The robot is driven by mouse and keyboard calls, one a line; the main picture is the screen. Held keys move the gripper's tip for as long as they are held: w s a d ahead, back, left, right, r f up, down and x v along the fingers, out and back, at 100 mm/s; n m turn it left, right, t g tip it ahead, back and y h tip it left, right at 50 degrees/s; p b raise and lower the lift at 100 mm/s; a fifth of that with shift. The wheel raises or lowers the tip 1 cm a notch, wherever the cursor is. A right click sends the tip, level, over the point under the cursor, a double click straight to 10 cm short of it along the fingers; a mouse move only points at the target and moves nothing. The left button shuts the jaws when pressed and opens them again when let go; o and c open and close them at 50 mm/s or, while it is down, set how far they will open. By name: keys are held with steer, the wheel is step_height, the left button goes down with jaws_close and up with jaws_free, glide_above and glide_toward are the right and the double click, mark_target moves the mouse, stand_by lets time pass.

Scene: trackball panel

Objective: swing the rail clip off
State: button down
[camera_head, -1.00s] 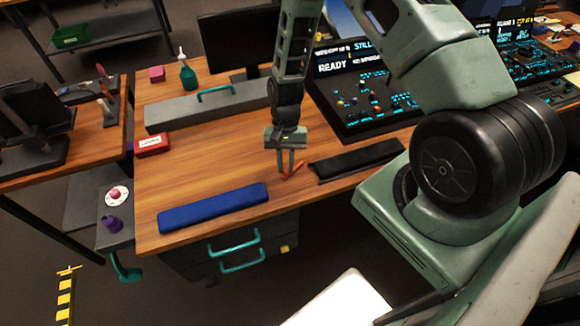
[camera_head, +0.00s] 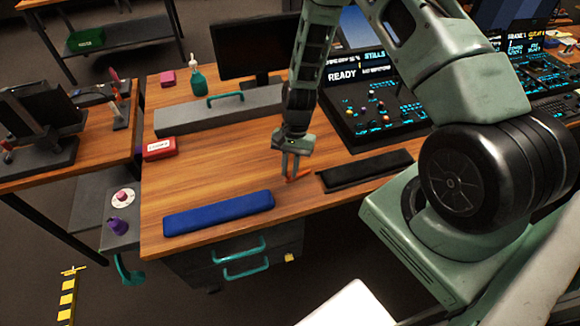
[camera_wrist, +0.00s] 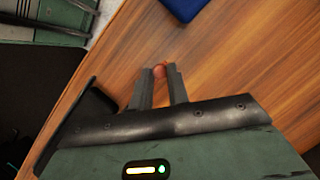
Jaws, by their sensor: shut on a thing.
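A small orange-red piece (camera_head: 300,174), which looks like the rail clip, is at the front part of the wooden desk, between the blue pad and the black pad. My gripper (camera_head: 289,176) points down at it, with its fingers shut on it. In the wrist view a rounded reddish end (camera_wrist: 159,72) of the piece shows between the two fingertips. The rest of it is hidden there. The head view is too small to tell how the piece sits on anything.
A long blue pad (camera_head: 218,213) lies left of my gripper and a black pad (camera_head: 366,170) lies close on the right. A grey box with a teal handle (camera_head: 222,112) and a red box (camera_head: 160,149) stand farther back. The wood behind my gripper is clear.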

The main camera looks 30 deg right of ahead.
steer(key=c, duration=1.3)
jaws_free()
steer(key=shift+c, duration=0.2)
steer(key=shift+r, duration=0.1)
steer(key=b+v, duration=0.2)
steer(key=v, duration=1.5)
steer(key=shift+r, duration=0.15)
steer(key=shift+w, duration=0.1)
steer(key=s+a+r+n+h, duration=0.1)
steer(key=s+a+r+n, duration=0.3)
steer(key=a, duration=0.3)
steer(key=s+a+r+n+h, duration=0.1)
steer(key=s+a+r+n, duration=0.3)
steer(key=a, duration=0.4)
steer(key=s+a+r+n+t, duration=0.1)
steer(key=s+a+r+n, duration=0.1)
steer(key=s+n, duration=0.3)
steer(key=s+a+r+n+t+h, duration=0.1)
steer(key=s+a+n, duration=0.3)
steer(key=s, duration=0.7)
steer(key=shift+s+a+r+n+t, duration=0.2)
steer(key=shift+a+r+n+t, duration=0.25)
steer(key=shift+r, duration=0.3)
